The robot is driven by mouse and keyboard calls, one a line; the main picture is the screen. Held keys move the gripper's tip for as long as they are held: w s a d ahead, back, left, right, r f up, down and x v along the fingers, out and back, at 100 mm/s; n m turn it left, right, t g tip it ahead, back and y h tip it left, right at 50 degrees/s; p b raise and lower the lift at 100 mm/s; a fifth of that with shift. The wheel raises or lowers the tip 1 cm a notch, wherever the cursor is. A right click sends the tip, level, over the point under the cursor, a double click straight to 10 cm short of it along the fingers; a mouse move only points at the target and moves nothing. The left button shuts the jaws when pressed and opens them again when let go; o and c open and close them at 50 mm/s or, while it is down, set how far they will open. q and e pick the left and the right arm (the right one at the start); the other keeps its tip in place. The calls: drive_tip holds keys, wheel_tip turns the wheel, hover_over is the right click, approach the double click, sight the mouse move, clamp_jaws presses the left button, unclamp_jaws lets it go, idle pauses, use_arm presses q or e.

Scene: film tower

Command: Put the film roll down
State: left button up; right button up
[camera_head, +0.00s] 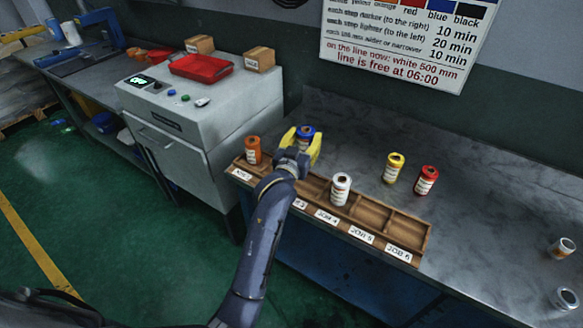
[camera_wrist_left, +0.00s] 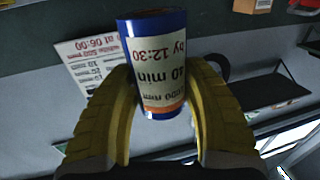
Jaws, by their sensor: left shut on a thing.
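My left gripper (camera_head: 302,143) has yellow fingers and is shut on a blue film roll (camera_head: 306,131). The left wrist view shows the blue roll (camera_wrist_left: 157,60) between both fingers, its white label reading "by 12:30" upside down. In the head view the gripper is over or just behind the left part of the wooden rack (camera_head: 406,238); whether the roll touches anything is hidden. An orange roll (camera_head: 253,150) stands in the rack's left end, and a white roll (camera_head: 341,188) stands near its middle. My arm covers the second slot's label. My right gripper is not in view.
A yellow roll (camera_head: 393,167) and a red roll (camera_head: 426,180) stand on the grey bench (camera_head: 480,220) behind the rack. Two pale rolls lie near the right edge. A grey machine (camera_head: 200,100) with a red tray (camera_head: 201,66) stands left. The rack's right compartments are empty.

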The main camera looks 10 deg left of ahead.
use_arm(q)
drive_tip(key=w+a+r, duration=0.2)
drive_tip(key=a+r, duration=0.6)
drive_tip(key=a, duration=0.1)
drive_tip(key=f, duration=2)
drive_tip(key=shift+w+f, duration=0.1)
drive_tip(key=shift+w, duration=0.1)
drive_tip(key=shift+f, duration=0.15)
drive_tip(key=o, duration=1.3)
